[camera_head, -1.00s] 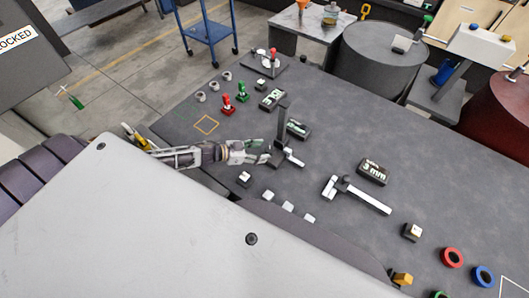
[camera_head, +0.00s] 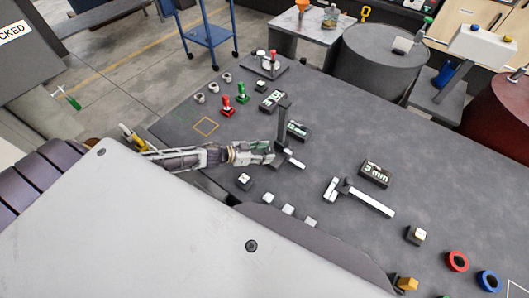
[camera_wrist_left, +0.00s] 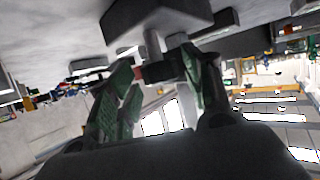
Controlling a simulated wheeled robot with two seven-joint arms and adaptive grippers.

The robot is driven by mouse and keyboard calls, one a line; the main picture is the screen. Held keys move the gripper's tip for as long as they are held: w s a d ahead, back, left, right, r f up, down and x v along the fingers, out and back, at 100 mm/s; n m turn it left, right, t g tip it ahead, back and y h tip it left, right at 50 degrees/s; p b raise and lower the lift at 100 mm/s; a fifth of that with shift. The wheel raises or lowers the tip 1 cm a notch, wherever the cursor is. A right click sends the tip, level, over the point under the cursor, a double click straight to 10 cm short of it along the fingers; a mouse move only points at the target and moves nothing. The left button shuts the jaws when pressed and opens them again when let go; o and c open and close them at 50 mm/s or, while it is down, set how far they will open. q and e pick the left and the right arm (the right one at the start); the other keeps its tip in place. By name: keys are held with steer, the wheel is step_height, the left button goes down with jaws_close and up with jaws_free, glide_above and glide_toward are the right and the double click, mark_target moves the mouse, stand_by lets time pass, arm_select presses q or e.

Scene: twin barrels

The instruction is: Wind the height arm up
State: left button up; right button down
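A dark upright post (camera_head: 283,121) with a flat white-topped lever (camera_head: 292,161) at its foot stands on the grey table; I take it for the height arm. A small dark block with a green-white display (camera_head: 298,130) sits beside it, its text unreadable. My left gripper (camera_head: 270,150) is at the post's left side, low over the table. In the left wrist view its green-padded fingers (camera_wrist_left: 160,80) stand apart, with a dark part (camera_wrist_left: 160,70) of the device between or just beyond their tips; contact is unclear. My right gripper is out of view.
A second lever (camera_head: 365,200) lies right of the post, by a block reading "3 mm" (camera_head: 374,172). A red clamp (camera_head: 227,105) and a green clamp (camera_head: 243,93) stand behind. Small white-topped blocks (camera_head: 288,210) line the near edge.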

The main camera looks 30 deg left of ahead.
arm_select(q)
steer(key=c, duration=0.7)
steer(key=shift+o, duration=0.2)
